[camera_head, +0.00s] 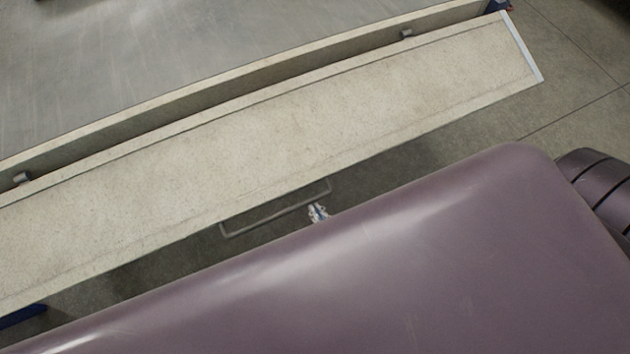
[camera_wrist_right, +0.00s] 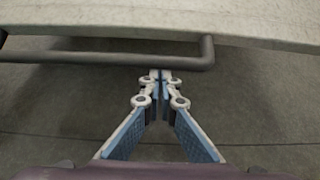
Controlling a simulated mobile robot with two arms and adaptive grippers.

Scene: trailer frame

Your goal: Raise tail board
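The tail board (camera_head: 270,140) is a long pale panel hinged along the trailer's rear edge. It hangs folded down and outward, slanting across the head view. A grey U-shaped handle (camera_head: 275,210) sticks out from its outer edge; its bar also shows in the right wrist view (camera_wrist_right: 110,58). My right gripper (camera_head: 318,212) is beside the handle's right end. In the right wrist view its fingertips (camera_wrist_right: 161,76) are together just below the bar, near its right bend, with nothing seen between them. Contact with the bar cannot be told. My left gripper is in neither view.
The grey trailer bed (camera_head: 200,60) lies behind the tail board. Small hinge fittings (camera_head: 406,33) sit along the seam, and a white strip (camera_head: 522,47) edges the board's right end. Bare concrete floor (camera_head: 480,130) shows at the right. My purple body fills the lower foreground.

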